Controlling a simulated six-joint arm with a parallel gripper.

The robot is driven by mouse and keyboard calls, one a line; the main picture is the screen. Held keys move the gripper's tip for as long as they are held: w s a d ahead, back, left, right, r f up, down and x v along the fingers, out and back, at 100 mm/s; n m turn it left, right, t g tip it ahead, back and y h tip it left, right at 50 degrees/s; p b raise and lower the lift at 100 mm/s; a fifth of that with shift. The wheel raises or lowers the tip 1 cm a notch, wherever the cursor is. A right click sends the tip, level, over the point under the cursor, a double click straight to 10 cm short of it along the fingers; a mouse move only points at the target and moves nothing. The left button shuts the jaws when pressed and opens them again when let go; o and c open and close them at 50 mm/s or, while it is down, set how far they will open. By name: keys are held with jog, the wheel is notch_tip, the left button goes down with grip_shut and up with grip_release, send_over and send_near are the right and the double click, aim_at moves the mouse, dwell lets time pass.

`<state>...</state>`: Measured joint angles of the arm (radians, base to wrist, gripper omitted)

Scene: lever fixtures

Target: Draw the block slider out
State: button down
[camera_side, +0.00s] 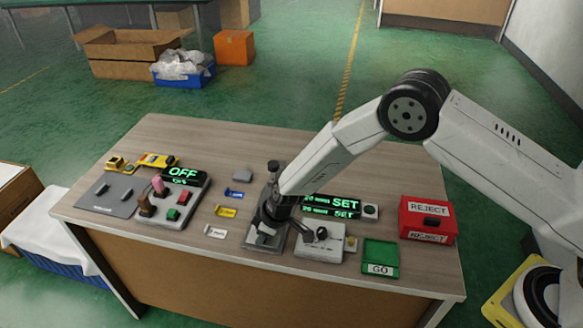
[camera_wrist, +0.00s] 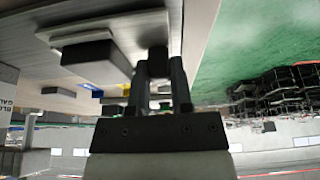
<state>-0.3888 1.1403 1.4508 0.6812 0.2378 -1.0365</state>
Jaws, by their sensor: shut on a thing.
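My gripper (camera_side: 266,226) points down over a grey fixture plate (camera_side: 250,240) near the front middle of the table. It is shut on a dark piece, which I take as the block slider; in the side view the fingers and wrist hide most of it. In the wrist view my gripper (camera_wrist: 160,85) has its two dark fingers on either side of the dark block slider (camera_wrist: 157,58). How far the slider stands along its plate cannot be told.
Right of my gripper stand a light lever box (camera_side: 322,246), a SET display (camera_side: 332,204), a green GO tray (camera_side: 380,256) and a red REJECT box (camera_side: 428,220). On the left are an OFF display (camera_side: 183,175) and a switch panel (camera_side: 165,210). Small coloured tags (camera_side: 226,211) lie between.

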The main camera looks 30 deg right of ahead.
jog(key=shift+s+a, duration=0.4)
jog(key=c, duration=0.8)
grip_release()
jog(key=shift+d+r, duration=0.1)
jog(key=shift+r, duration=0.05)
jog(key=shift+r, duration=0.15)
jog(key=v, duration=0.7)
